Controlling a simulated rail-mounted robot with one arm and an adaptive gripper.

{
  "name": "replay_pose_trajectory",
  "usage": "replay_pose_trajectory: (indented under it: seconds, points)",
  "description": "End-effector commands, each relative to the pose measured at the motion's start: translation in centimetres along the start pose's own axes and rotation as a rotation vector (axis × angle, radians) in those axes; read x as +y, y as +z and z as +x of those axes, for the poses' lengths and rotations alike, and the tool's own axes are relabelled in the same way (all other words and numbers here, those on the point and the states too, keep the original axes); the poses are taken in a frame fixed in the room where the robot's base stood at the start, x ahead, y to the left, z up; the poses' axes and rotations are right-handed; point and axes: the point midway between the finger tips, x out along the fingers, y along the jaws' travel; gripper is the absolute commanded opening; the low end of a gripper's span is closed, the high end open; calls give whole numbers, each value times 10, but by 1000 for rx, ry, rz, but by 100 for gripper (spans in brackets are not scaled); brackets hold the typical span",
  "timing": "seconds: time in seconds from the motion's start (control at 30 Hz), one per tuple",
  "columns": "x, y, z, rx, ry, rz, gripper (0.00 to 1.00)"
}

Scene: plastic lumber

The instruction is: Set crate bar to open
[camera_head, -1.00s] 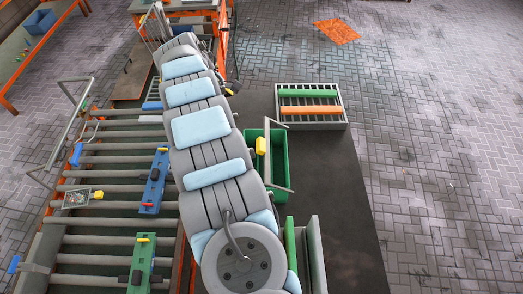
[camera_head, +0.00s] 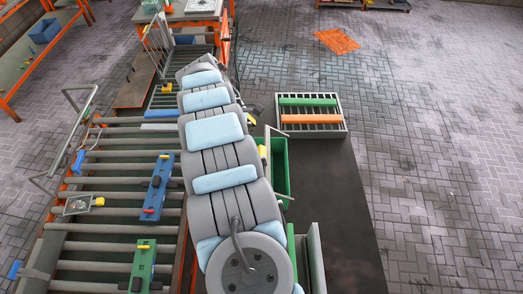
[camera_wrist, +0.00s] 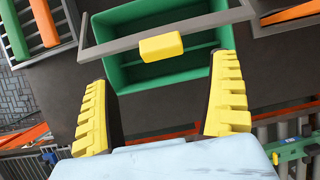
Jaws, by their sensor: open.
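The green crate (camera_wrist: 117,68) shows in the wrist view at the top middle, with its open inside visible. The grey crate bar (camera_wrist: 110,46) spans across it, with a yellow grip (camera_wrist: 161,47) at its middle. In the head view the crate (camera_head: 281,172) is partly hidden behind my arm; the yellow grip (camera_head: 262,151) shows at its left side. My gripper (camera_wrist: 160,72) is open and empty. Its two yellow ridged fingers lie on either side, below the grip in the picture, apart from it. In the head view my arm hides most of the gripper.
A grey rack (camera_head: 311,128) with a green and an orange bar stands beyond the crate. A roller conveyor (camera_head: 110,225) with blue and green blocks lies left of my arm. The dark floor strip (camera_head: 340,220) to the right is clear.

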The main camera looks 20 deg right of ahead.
Motion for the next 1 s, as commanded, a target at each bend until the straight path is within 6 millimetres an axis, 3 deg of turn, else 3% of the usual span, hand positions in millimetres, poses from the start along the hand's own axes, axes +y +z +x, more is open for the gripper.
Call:
replay_pose_trajectory:
  seconds: [0.6,1.0]
  points:
    - [-1,0,69,-1,-3,0,91]
    - [-1,0,90,-1,-1,-1,91]
